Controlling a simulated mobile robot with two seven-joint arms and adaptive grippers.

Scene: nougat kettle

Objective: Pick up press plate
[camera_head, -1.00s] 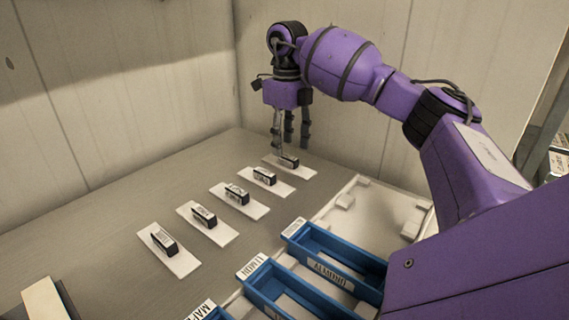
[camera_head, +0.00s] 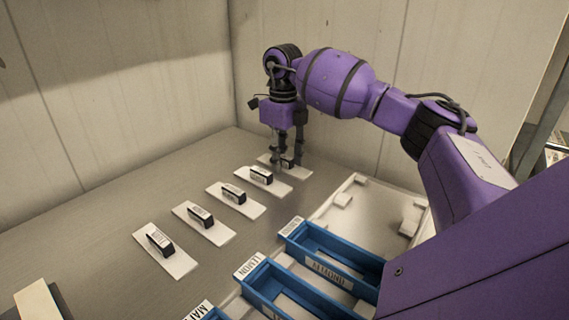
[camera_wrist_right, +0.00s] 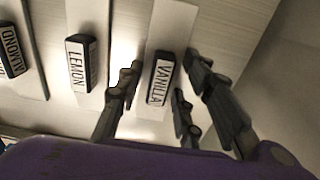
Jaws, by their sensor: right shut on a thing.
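Several press plates lie in a row on the grey table, each a white strip with a black labelled grip block. My right gripper (camera_head: 287,164) is down at the farthest plate (camera_head: 302,173), with its fingers around the block. In the right wrist view this block reads VANILLA (camera_wrist_right: 161,78). The right fingers (camera_wrist_right: 160,82) stand on both sides of it and are shut on it. The plate seems to lie on the table still; any gap beneath is too small to tell. The neighbouring plate reads LEMON (camera_wrist_right: 80,65). My left gripper is not in view.
Blue open trays (camera_head: 330,262) with flavour labels stand in a white rack (camera_head: 368,205) at the right front. The other press plates (camera_head: 236,197) run toward the front left. Pale walls (camera_head: 130,90) close off the back and left. A pale slab (camera_head: 38,300) lies at the front left.

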